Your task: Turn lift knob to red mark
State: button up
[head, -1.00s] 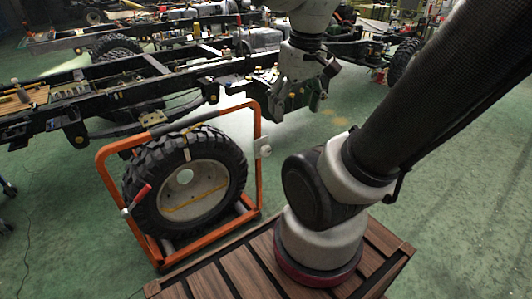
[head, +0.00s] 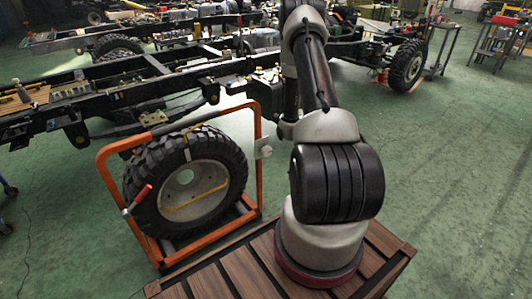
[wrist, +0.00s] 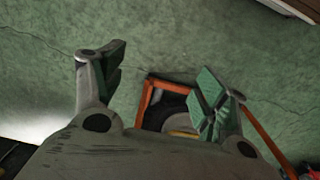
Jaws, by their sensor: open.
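The orange wheel lift frame (head: 107,183) holds a large black tyre (head: 150,205) with a pale rim. A small pale grey fitting (head: 263,150) sits on the frame's right upright; it may be the lift knob, but its details are too small to tell. I cannot make out a red mark on it. My gripper (wrist: 160,88) is open and empty in the wrist view, its green-padded fingers spread wide. The orange frame (wrist: 146,100) and part of the tyre (wrist: 168,106) show beyond the fingers, apart from them.
A red-handled lever (head: 141,195) projects at the frame's left. A long black truck chassis (head: 130,78) stands behind the frame. A wooden slatted platform (head: 235,272) lies under my arm's base. Green floor (head: 445,190) is open at the right.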

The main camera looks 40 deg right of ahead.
jog(key=w+f+n+t, duration=0.3)
jog(key=f+t, duration=0.1)
jog(key=f, duration=1.3)
jog(key=n+t, duration=0.7)
jog(key=t, duration=0.7)
send_near(268, 153)
jog(key=w, duration=0.4)
jog(key=shift+n+y, duration=0.3)
jog(key=shift+y, duration=0.1)
jog(key=w, duration=0.6)
jog(key=shift+a+r, duration=0.1)
jog(key=shift+r, duration=0.1)
jog(key=shift+w, duration=0.65)
jog(key=c, duration=1)
jog(key=shift+c, duration=0.2)
